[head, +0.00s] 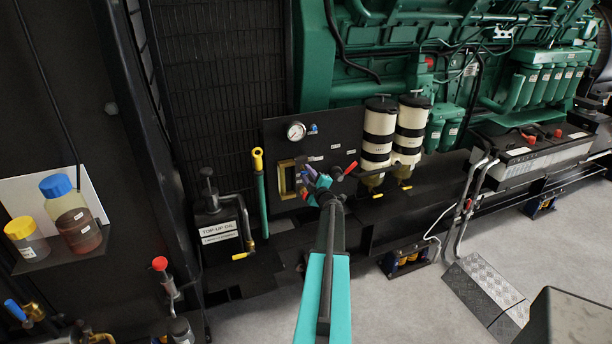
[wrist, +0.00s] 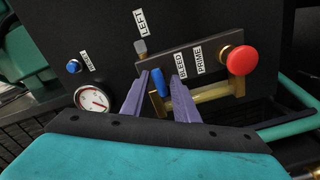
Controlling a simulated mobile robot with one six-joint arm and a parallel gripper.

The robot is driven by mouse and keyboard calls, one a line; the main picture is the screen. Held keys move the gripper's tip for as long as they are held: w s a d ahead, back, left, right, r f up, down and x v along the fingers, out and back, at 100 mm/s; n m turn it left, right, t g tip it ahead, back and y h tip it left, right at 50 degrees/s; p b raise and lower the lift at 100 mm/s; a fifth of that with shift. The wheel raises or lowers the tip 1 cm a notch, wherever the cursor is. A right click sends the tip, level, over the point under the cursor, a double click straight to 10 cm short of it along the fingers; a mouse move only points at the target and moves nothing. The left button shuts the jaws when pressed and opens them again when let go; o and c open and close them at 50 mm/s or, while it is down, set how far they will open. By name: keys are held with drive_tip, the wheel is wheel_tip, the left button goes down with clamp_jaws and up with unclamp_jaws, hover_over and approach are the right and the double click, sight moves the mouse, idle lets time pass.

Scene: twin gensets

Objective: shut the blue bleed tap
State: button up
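The blue bleed tap (wrist: 158,82) shows in the wrist view as a short blue handle on a brass fitting, beside the "BLEED" label (wrist: 181,65). My gripper (wrist: 161,77) has its two purple fingers apart, one on each side of the blue handle. A gap shows between the handle and the right finger; I cannot tell whether the left finger touches it. In the head view my gripper (head: 312,176) is at the dark panel (head: 275,133), and it mostly hides the tap there.
A red knob (wrist: 240,60) stands close right of the tap by the "PRIME" label (wrist: 200,60). A pressure gauge (head: 296,131) and a blue button (wrist: 73,66) are on the same panel. Two filter bowls (head: 378,135) stand to the right.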

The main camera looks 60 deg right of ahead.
drive_tip(key=b+v, duration=0.3)
drive_tip(key=v, duration=1)
idle(0.4)
drive_tip(key=shift+s+a, duration=0.1)
idle(0.4)
